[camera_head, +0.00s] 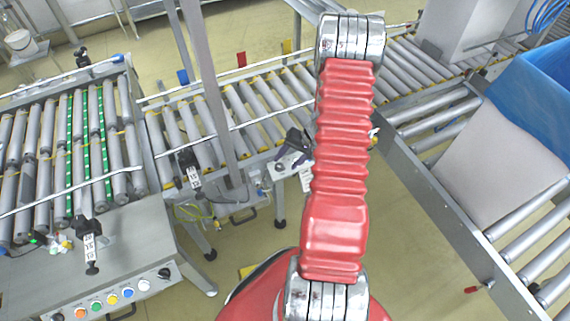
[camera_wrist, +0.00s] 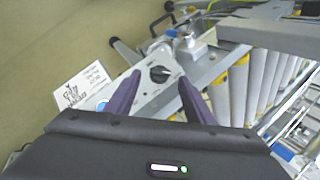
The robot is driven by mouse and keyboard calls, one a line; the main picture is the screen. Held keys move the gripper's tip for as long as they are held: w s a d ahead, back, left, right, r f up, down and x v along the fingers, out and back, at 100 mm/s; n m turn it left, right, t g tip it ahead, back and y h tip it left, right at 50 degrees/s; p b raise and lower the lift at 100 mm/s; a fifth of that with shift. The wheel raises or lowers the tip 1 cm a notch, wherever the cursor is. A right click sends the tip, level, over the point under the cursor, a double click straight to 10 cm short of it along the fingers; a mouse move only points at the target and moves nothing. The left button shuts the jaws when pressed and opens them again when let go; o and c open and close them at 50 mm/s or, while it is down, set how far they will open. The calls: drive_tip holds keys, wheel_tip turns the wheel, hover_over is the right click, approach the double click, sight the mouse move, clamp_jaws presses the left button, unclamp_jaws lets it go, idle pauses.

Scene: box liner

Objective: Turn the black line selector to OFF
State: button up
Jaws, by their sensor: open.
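A black selector knob (camera_wrist: 159,74) sits on a light grey panel (camera_wrist: 150,98) in the wrist view, framed between my fingertips. Its pointer direction and markings are too small to read. My gripper (camera_wrist: 159,78) is open, with one dark purple finger on each side of the knob in the picture; no contact shows, and the depth gap cannot be told. In the head view my gripper (camera_head: 291,146) is beside the roller conveyor, above a small grey panel (camera_head: 279,166), and partly hidden by my arm.
A white label (camera_wrist: 84,88) and a blue button (camera_wrist: 103,104) are beside the knob. Conveyor rollers (camera_wrist: 262,80) lie to the right. In the head view another black knob (camera_head: 164,273) and several coloured buttons are on the left console. A blue-lined box (camera_head: 500,165) stands at right.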

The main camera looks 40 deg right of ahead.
sight(282, 166)
drive_tip(key=shift+x, duration=1.8)
